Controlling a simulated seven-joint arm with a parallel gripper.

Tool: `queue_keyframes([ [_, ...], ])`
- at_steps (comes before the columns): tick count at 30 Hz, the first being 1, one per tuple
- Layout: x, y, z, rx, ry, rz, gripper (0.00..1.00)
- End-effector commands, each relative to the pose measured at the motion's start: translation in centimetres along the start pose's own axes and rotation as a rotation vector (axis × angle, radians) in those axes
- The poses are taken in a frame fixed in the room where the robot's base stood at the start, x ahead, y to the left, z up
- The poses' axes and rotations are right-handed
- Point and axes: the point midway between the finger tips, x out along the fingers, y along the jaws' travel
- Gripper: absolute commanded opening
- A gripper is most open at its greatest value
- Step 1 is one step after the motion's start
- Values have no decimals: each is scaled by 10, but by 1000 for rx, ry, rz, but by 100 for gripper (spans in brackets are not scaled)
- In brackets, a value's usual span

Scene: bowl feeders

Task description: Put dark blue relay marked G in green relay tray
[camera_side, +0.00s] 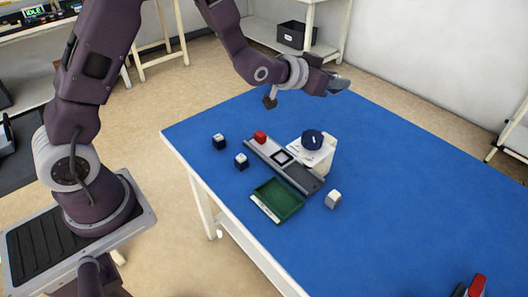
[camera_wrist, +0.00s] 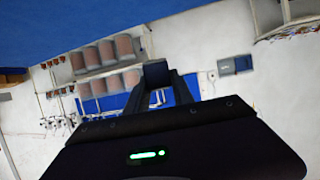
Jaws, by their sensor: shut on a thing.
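A grey fixture (camera_side: 303,178) lies behind the tray, with a red block (camera_side: 260,137) at its left end. A white unit (camera_side: 322,157) with a dark blue round top stands behind it. A grey-white block (camera_side: 333,200) stands right of the tray. The right table area is mostly clear.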

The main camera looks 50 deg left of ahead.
Motion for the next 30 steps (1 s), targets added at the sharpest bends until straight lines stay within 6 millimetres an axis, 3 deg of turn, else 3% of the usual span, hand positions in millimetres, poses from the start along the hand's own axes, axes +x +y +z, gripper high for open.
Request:
queue_keyframes([
  [1, -22, -21, -7, -13, 3, -31, 0],
  [3, -50, -42, -10, -27, 1, -64, 0],
  [6, -78, -60, -11, -41, -1, -97, 0],
  [9, -93, -69, -9, -44, -3, -107, 0],
  [14, -118, -74, 9, 17, 0, -11, 0],
  [21, -152, -61, 33, 62, -3, 153, 0],
  [30, -154, -60, 34, 65, -4, 165, 0],
])
